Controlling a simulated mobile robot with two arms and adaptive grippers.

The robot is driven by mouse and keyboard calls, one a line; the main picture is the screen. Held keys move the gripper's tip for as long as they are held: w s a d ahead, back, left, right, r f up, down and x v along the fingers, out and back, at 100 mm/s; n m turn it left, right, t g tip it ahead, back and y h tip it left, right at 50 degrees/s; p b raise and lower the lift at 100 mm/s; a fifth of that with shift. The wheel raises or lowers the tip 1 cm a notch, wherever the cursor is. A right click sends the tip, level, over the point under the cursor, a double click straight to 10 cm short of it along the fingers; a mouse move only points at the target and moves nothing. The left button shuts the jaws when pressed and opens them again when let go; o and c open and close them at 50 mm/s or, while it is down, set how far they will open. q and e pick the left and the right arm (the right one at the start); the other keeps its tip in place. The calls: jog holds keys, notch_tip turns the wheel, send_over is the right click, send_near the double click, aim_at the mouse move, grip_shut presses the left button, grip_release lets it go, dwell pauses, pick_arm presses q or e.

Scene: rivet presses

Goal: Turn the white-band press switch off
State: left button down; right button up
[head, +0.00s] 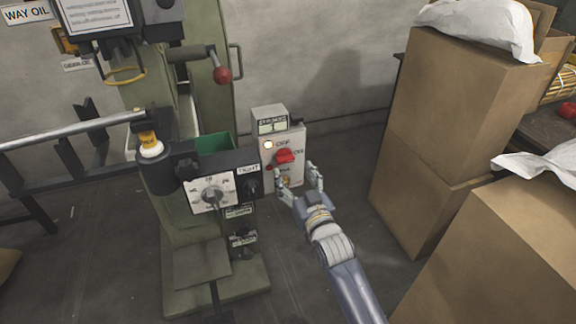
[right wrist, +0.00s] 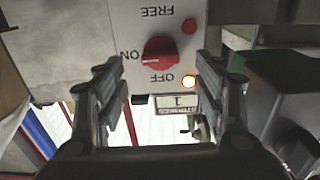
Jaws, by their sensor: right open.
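The grey switch box (head: 293,135) is on the right side of the green press (head: 205,225), which has a white band (head: 150,150) on a yellow-topped part at its front. Its red rotary switch (head: 285,157) also shows in the right wrist view (right wrist: 160,50). The knob appears to lie toward the ON label. A lamp (right wrist: 189,82) beside OFF is lit. My right gripper (head: 299,177) is open just in front of the box; in its wrist view the fingers (right wrist: 162,66) stand either side of the knob, apart from it. My left gripper is out of view.
Tall cardboard boxes (head: 430,130) stand to the right, with another box (head: 500,260) nearer. A red-knobbed lever (head: 221,74) and a dial panel (head: 214,193) stick out from the press. A red button (right wrist: 189,26) sits near the FREE label.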

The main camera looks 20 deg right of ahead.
aim_at(287, 162)
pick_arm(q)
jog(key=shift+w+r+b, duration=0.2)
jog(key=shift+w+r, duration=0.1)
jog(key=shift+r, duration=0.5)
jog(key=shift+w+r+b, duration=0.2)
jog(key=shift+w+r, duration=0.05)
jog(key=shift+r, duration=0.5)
pick_arm(e)
jog(key=shift+w+a, duration=0.1)
jog(key=shift+w, duration=2.9)
jog(key=c, duration=1.1)
